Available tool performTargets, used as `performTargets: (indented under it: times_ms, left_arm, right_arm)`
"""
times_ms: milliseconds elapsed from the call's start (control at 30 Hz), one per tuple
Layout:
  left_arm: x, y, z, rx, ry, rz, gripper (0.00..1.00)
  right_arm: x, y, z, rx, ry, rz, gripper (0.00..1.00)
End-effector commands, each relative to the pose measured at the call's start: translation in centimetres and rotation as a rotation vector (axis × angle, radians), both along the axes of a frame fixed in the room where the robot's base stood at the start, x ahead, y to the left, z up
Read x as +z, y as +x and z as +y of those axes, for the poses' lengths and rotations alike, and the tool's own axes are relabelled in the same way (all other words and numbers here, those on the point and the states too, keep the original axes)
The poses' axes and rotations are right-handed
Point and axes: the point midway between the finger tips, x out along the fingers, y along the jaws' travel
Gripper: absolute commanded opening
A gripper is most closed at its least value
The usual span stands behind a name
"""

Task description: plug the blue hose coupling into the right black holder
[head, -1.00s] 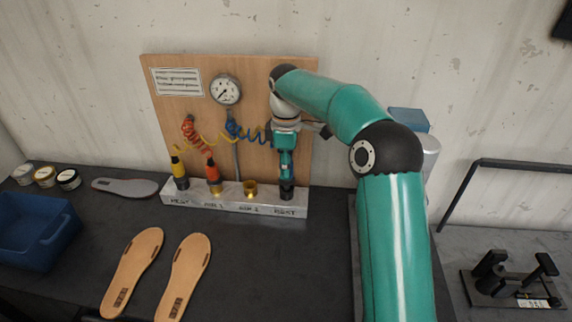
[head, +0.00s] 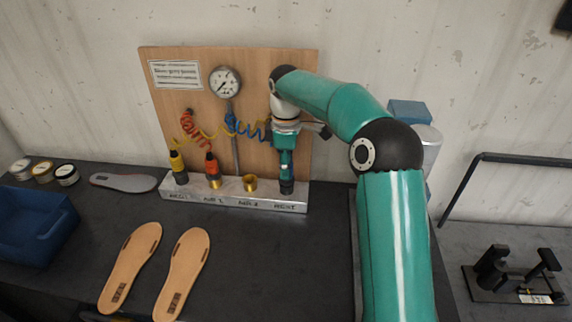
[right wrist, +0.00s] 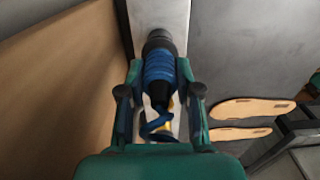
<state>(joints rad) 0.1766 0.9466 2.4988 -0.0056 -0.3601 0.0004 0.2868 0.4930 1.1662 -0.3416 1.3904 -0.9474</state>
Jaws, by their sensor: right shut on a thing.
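My right gripper (head: 286,170) points down over the right end of the metal rail at the board. It is shut on the blue hose coupling (right wrist: 158,72), a ribbed blue body between the two fingers in the right wrist view. The right black holder (head: 287,187) stands directly below the fingers; it also shows in the right wrist view (right wrist: 158,38). The coupling's far end lines up with the holder and meets it in the picture. I cannot tell how deep it sits. The coiled blue hose (head: 243,129) runs left to the board. My left gripper is out of view.
The metal rail (head: 232,196) also bears a yellow coupling (head: 177,162), an orange coupling (head: 211,164) and an empty brass socket (head: 250,183). Two tan soles (head: 183,272) and a blue bin (head: 35,232) lie in front. The wooden board (head: 255,75) stands close behind.

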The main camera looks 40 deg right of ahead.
Motion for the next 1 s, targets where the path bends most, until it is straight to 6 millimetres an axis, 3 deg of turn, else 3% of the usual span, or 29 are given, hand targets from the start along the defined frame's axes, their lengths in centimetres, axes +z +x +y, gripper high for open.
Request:
performTargets:
  times_ms: [233, 267, 433, 767, 1000]
  left_arm:
    - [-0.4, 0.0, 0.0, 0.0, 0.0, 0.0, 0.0]
    - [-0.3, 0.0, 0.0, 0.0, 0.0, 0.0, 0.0]
    - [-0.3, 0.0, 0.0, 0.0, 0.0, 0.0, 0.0]
    - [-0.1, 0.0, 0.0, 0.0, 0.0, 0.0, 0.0]
    - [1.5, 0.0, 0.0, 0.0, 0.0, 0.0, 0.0]
  right_arm:
    - [-0.6, 0.0, 0.0, 0.0, 0.0, 0.0, 0.08]
    - [-0.5, 0.0, 0.0, 0.0, -0.001, -0.001, 0.37]
    - [-0.5, 0.0, 0.0, 0.0, 0.0, 0.0, 0.63]
    - [-0.3, 0.0, 0.0, 0.0, 0.0, 0.0, 0.63]
    - [1.3, 0.0, 0.0, 0.0, 0.0, 0.0, 0.63]
